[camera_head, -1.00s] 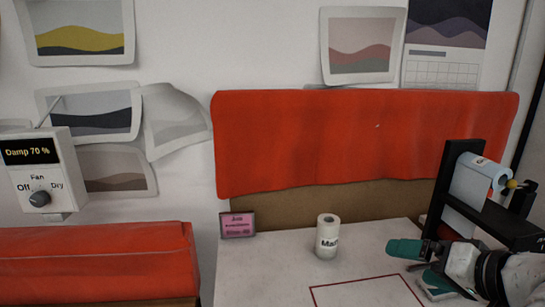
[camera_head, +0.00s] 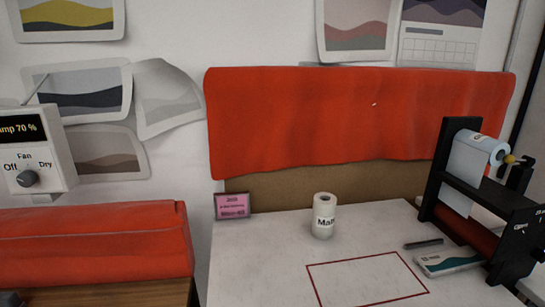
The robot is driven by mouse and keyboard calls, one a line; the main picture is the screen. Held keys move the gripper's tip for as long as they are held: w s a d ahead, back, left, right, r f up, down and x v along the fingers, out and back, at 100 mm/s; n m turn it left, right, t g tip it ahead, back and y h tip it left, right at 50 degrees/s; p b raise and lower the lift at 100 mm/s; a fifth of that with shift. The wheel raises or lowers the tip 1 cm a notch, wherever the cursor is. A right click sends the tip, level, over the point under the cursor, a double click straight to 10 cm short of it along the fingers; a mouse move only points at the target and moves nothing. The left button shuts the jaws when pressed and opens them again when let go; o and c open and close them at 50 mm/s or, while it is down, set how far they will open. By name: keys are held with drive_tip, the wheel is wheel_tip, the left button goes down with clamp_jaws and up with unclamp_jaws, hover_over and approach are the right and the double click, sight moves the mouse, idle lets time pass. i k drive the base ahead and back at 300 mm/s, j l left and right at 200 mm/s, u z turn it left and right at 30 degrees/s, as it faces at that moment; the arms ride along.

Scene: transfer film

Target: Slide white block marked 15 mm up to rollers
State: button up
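I cannot make out a white block marked 15 mm in this view. A black frame (camera_head: 441,170) stands at the right end of the white table and carries a roll of pale blue film (camera_head: 484,149), with a sheet hanging from it. A red roller (camera_head: 470,236) shows low in the frame, partly hidden by its bars. A flat white and teal box (camera_head: 447,261) lies in front of the frame, its small print unreadable. My gripper is not in view.
A white roll with lettering (camera_head: 324,216) stands upright on the white table (camera_head: 250,262). A red outlined rectangle (camera_head: 365,279) lies empty in front of it. A dark bar (camera_head: 423,244) lies near the box. A pink sign (camera_head: 232,206) stands at the back left.

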sight(436, 263)
drive_tip(key=i+l, duration=0.2)
drive_tip(key=l, duration=0.15)
drive_tip(key=i+l, duration=0.2)
drive_tip(key=l, duration=0.2)
drive_tip(key=u, duration=1.2)
